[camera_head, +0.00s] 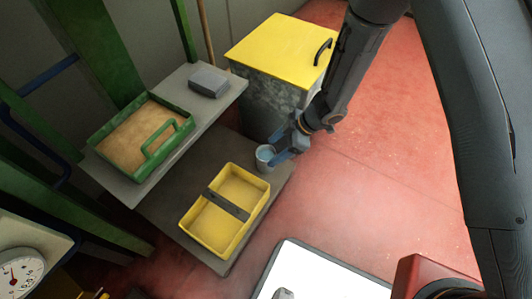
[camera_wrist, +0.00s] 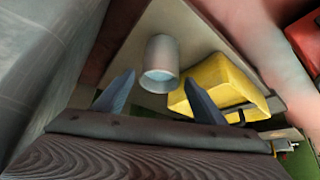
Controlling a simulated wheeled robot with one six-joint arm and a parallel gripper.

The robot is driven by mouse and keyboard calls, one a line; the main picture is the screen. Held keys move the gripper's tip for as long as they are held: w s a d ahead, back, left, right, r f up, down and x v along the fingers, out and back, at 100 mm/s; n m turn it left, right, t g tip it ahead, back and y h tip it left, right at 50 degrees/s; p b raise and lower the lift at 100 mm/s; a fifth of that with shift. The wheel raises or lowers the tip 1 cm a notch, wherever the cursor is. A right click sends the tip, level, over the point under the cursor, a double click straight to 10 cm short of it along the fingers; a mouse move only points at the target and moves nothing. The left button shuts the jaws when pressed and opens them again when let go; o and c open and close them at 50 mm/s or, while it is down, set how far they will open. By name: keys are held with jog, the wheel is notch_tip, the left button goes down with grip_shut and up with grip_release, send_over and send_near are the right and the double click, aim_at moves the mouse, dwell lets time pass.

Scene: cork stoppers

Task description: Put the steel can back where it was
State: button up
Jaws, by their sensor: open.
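The steel can (camera_head: 266,158) stands upright on the grey lower board (camera_head: 180,218), near its right corner. It looks pale blue inside at the top. My gripper (camera_head: 284,148) is right beside the can, on its right and upper side in the head view. In the wrist view the can (camera_wrist: 161,56) shows just beyond my open fingertips (camera_wrist: 161,88), in line with the gap between them. The fingers hold nothing. Whether a finger touches the can, I cannot tell.
A yellow two-part tray (camera_head: 224,212) lies close to the can on the same board. A green tray (camera_head: 139,134) with brown contents and a grey block (camera_head: 209,82) sit on the upper shelf. A yellow-lidded bin (camera_head: 277,53) stands behind the gripper. Red floor lies open to the right.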

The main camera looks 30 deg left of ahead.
jog(key=v, duration=0.2)
jog(key=shift+d+r+p, duration=0.2)
jog(key=shift+r+p, duration=0.1)
jog(key=shift+p, duration=0.05)
dwell(0.4)
